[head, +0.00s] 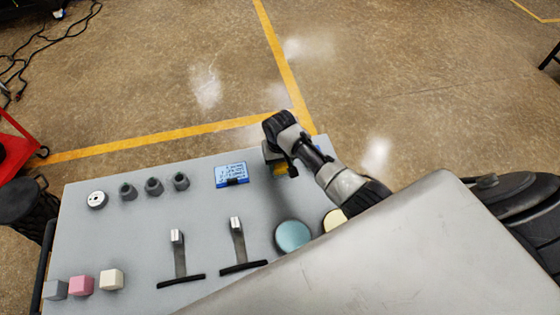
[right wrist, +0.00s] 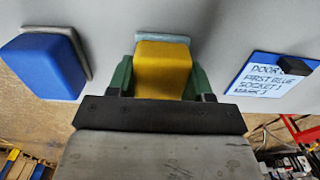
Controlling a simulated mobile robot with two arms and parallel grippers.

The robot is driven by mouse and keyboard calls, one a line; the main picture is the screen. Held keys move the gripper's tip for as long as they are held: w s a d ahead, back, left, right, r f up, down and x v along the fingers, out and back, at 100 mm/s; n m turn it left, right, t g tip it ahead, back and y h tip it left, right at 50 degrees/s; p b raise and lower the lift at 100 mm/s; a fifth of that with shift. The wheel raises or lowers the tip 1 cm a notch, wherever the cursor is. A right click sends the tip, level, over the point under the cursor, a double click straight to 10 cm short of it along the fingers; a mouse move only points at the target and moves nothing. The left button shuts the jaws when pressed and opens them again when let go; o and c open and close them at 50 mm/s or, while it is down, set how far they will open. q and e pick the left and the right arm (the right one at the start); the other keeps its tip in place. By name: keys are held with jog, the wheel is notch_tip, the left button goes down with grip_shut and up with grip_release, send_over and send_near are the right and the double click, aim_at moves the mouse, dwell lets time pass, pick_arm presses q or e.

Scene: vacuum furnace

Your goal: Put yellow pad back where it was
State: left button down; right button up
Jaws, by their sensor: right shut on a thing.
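The yellow pad (right wrist: 162,68) is between the green fingers of my right gripper (right wrist: 160,80) in the right wrist view. The fingers are shut on its sides. A thin pale grey-blue plate (right wrist: 162,38) shows right behind the pad; I cannot tell whether the two are joined. In the head view my right gripper (head: 281,163) is at the far right edge of the grey panel (head: 120,225), and a bit of yellow shows under it. The arm hides most of the pad there. My left gripper is not in view.
A blue pad (right wrist: 45,68) on a grey plate is beside the gripper in the wrist view. A note card (head: 231,175) lies on the panel, with knobs (head: 153,186), two levers (head: 238,240), coloured cubes (head: 81,286) and a teal disc (head: 293,235) around it.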

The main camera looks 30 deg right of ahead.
jog(key=o, duration=0.8)
notch_tip(320, 180, up, 12)
jog(key=shift+r+b, duration=0.1)
jog(key=shift+b, duration=0.3)
